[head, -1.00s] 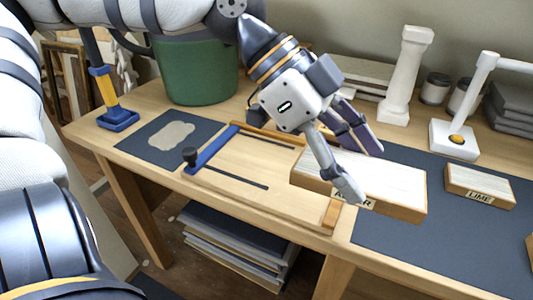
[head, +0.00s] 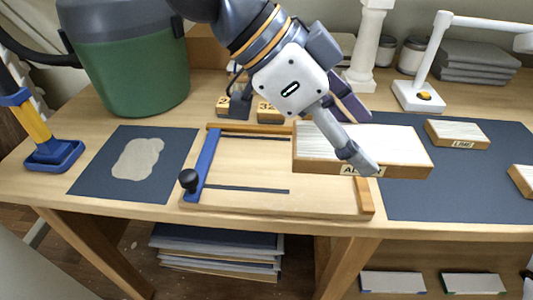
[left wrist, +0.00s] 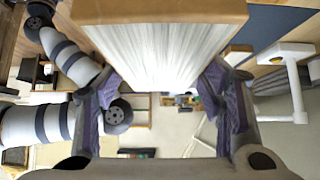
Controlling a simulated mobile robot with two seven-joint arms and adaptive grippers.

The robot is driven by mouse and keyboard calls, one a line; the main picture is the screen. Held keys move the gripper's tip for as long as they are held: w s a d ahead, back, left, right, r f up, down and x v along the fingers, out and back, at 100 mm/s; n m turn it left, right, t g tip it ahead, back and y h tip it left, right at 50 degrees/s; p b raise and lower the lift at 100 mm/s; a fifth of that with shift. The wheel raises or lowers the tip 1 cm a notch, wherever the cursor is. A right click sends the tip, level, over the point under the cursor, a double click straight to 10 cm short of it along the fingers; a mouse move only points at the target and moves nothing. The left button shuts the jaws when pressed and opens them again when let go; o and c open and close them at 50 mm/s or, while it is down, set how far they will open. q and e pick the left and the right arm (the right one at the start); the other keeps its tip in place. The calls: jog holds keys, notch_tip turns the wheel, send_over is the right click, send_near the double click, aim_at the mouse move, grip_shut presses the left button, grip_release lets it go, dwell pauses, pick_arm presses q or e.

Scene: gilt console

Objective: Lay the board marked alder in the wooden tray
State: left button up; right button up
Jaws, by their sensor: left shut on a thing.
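The alder board (head: 375,143) is a thick block with a pale grained top and orange-brown sides. In the left wrist view the board (left wrist: 155,55) sits between the purple finger pads. The wooden tray (head: 245,202) is shallow, with wooden strips at the back and right and a blue bar with a black knob at the left. The board overlaps its right part and right strip, seemingly above it. My right gripper is not in view.
A block marked LIME (head: 458,134) lies on the dark mat (head: 410,205) at the right. A green bin (head: 130,70), a white lamp (head: 420,95), a white column (head: 368,45) and two jars stand behind. Small numbered blocks (head: 270,112) sit behind the tray. The tray's left part is clear.

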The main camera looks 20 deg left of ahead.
pick_arm(q)
jog(key=w+a+f+b, duration=0.1)
jog(key=w+a+f, duration=0.3)
jog(key=w+a+f+b, duration=0.1)
jog(key=w+a+f, duration=0.3)
jog(key=w+f, duration=0.1)
jog(key=shift+w+a, duration=0.2)
jog(key=shift+a, duration=0.1)
jog(key=shift+w+a+f, duration=0.15)
jog(key=shift+f, duration=0.05)
jog(key=shift+w+a+f+b, duration=0.15)
jog(key=shift+f, duration=0.75)
jog(key=shift+w+a+f+b, duration=0.1)
jog(key=shift+f+b, duration=0.05)
jog(key=shift+f, duration=0.75)
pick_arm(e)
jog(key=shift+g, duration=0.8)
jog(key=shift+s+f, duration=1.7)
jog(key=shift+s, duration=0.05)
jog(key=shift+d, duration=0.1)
pick_arm(q)
jog(key=shift+f, duration=0.2)
jog(key=o, duration=1.2)
jog(key=shift+o, duration=0.2)
jog(key=shift+r, duration=0.1)
